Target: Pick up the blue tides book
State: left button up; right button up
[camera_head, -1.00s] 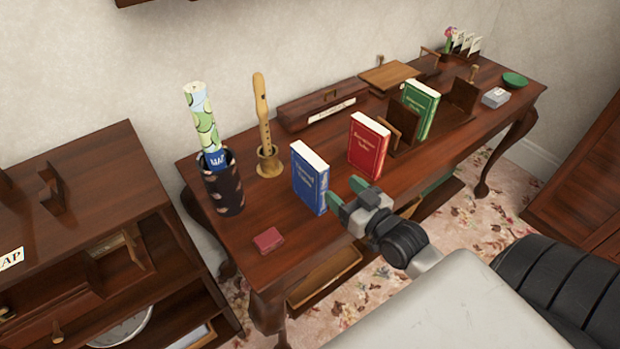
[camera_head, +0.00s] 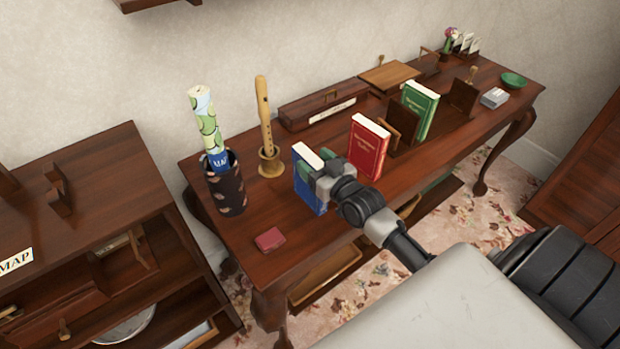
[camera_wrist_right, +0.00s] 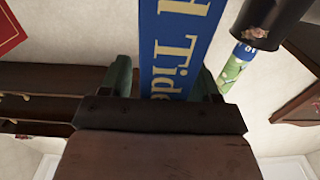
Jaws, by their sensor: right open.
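The blue tides book (camera_head: 309,192) stands upright on the dark wooden table, its upper front partly hidden by my right gripper. In the right wrist view its blue spine (camera_wrist_right: 172,55) shows yellow lettering that reads "Tide". My right gripper (camera_head: 316,170) is open at the book. In the wrist view its two green fingers (camera_wrist_right: 165,85) lie on either side of the spine, and I cannot tell whether they touch it. My left gripper is not in view.
A red book (camera_head: 368,150) stands right of the blue one, and a green book (camera_head: 420,108) stands between wooden bookends. A recorder in a holder (camera_head: 270,162) and a dark cup with a rolled map (camera_head: 226,188) stand left. A small red box (camera_head: 269,239) lies near the front edge.

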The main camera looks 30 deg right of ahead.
jog(key=shift+s, duration=0.1)
jog(key=shift+c, duration=0.2)
grip_shut()
jog(key=shift+r, duration=0.15)
